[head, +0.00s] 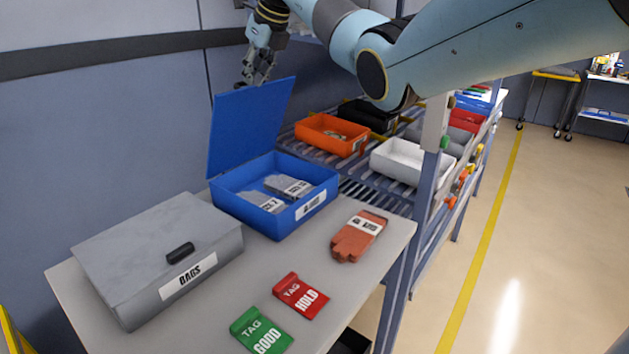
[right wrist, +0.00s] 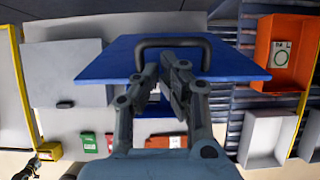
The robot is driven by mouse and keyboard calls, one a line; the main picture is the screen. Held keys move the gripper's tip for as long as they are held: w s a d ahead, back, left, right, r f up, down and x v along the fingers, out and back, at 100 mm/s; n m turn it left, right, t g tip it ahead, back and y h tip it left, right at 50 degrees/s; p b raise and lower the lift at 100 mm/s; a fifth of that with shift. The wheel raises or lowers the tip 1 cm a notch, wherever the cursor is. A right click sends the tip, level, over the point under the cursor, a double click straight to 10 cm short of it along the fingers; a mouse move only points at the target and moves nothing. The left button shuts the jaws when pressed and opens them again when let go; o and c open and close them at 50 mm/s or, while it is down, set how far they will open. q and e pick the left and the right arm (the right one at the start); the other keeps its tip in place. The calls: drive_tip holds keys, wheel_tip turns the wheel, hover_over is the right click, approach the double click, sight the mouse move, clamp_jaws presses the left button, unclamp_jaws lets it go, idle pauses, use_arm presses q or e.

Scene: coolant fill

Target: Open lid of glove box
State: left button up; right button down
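The blue glove box (head: 262,220) stands at the back of the grey table, its blue lid (head: 245,125) raised steeply on the wall side. Grey packets of gloves (head: 288,187) lie inside. My right gripper (head: 250,80) is just behind the lid's top edge. In the right wrist view, the lid (right wrist: 105,65) lies beyond my right gripper (right wrist: 166,58), with a black loop handle (right wrist: 175,42) on its face. The fingers are partly apart, with a narrow gap, in front of the handle. Whether they touch it is unclear.
A grey BAGS box (head: 160,250) stands shut at the left. A red HOLD tag (head: 300,295), a green GOOD tag (head: 262,332) and an orange-brown glove (head: 358,236) lie on the table. Orange (head: 332,134) and white (head: 400,160) bins stand on the rack behind.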

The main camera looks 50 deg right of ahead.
use_arm(q)
drive_tip(key=shift+a, duration=0.25)
use_arm(e)
drive_tip(key=w, duration=0.3)
drive_tip(key=w+a, duration=0.1)
drive_tip(key=w, duration=0.1)
drive_tip(key=shift+r, duration=0.35)
use_arm(q)
drive_tip(key=shift+s+a, duration=0.1)
use_arm(e)
drive_tip(key=shift+d, duration=0.1)
